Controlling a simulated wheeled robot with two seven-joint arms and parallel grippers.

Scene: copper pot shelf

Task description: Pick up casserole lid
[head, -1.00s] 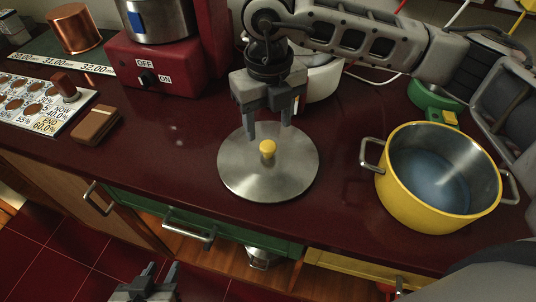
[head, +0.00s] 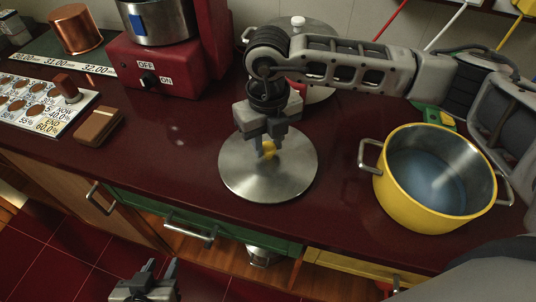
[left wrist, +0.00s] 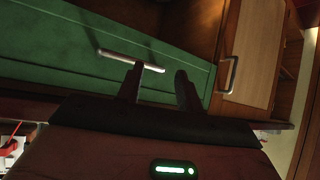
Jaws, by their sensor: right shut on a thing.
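The fingers hide part of the knob. The yellow casserole pot (head: 432,200) stands to the right of the lid, open at the top. My left gripper (head: 158,270) is low in front of the counter, with its fingers apart and nothing between them. Its fingers also show in the left wrist view (left wrist: 158,88).
A red appliance (head: 160,65) and a copper pot (head: 75,30) stand at the back left. A card of brown discs (head: 30,105) and a brown block (head: 97,125) lie at the left. Another lidded pot (head: 312,40) stands behind my right arm. Drawer handles (head: 188,228) jut from the counter front.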

